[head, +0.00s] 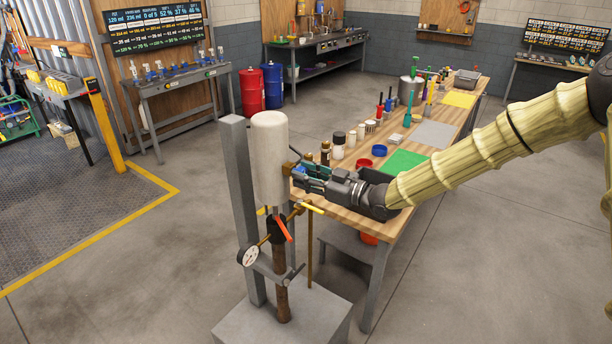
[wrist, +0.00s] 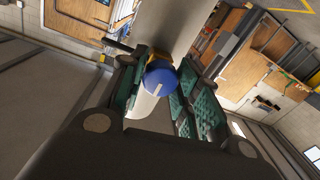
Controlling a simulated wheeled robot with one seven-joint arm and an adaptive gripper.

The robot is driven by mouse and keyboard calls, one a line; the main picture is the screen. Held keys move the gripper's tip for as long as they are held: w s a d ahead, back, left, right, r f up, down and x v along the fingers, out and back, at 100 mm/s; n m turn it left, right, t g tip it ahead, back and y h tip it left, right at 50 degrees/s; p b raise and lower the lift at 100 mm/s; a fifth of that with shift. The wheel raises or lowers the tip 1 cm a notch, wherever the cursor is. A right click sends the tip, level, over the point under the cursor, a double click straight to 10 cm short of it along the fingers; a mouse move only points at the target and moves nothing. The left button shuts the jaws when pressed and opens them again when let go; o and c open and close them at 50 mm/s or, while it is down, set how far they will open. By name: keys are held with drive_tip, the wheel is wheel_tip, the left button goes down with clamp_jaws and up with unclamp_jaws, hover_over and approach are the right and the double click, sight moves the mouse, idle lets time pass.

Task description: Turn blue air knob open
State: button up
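The blue air knob (wrist: 160,78) is a round blue cap in the wrist view, between my two teal-padded fingers near their tips. My gripper (wrist: 158,88) is open around it, with a gap between the pads. I cannot tell whether either pad touches the knob. In the head view my gripper (head: 303,172) points left at the side of the white cylinder (head: 269,160), by a brass fitting (head: 289,166). The cylinder stands upright beside a grey post (head: 240,200).
Below the cylinder are a red-handled valve (head: 282,229), a yellow lever (head: 313,208) and a gauge (head: 249,256). A wooden workbench (head: 345,219) with bottles, caps and a green mat (head: 404,161) lies under and behind my gripper. The floor at left is open.

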drive_tip(key=shift+f+n+b, duration=0.15)
drive_tip(key=shift+n+b, duration=0.25)
drive_tip(key=shift+b, duration=0.4)
drive_tip(key=n+b, duration=0.8)
drive_tip(key=b, duration=0.6)
drive_tip(key=n+h+b, duration=0.1)
drive_tip(key=n+b, duration=0.7)
drive_tip(key=b, duration=0.6)
drive_tip(key=shift+t, duration=0.3)
drive_tip(key=shift+r+n+b, duration=0.25)
drive_tip(key=shift+n+b, duration=0.05)
drive_tip(key=shift+b, duration=0.15)
drive_tip(key=o, duration=1)
